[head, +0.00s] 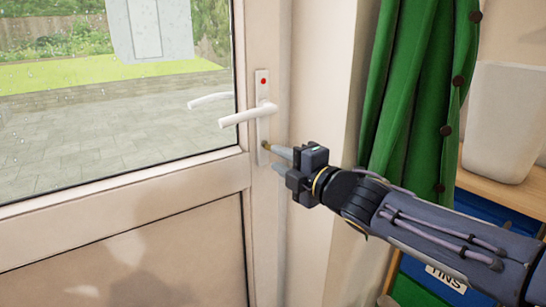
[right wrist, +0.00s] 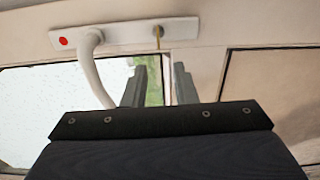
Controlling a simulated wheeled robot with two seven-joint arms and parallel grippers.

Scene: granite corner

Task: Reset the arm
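My right gripper (head: 274,157) is in front of the door's lock plate (head: 263,92), below the white lever handle (head: 248,115). In the right wrist view its two fingers (right wrist: 160,72) are apart with nothing held between them. A small brass-coloured key (head: 266,146) sits at the lower end of the plate. In the right wrist view the key (right wrist: 158,36) shows just beyond the gap between the fingertips. The handle lies about level, and a red dot shows at the top of the plate. My left gripper is not in view.
The white glazed door (head: 120,195) looks shut in its frame. A green curtain (head: 415,95) hangs right of the frame, close to my right arm. A pale container (head: 502,120) stands on a wooden top at the right, above a blue front. The floor is not visible.

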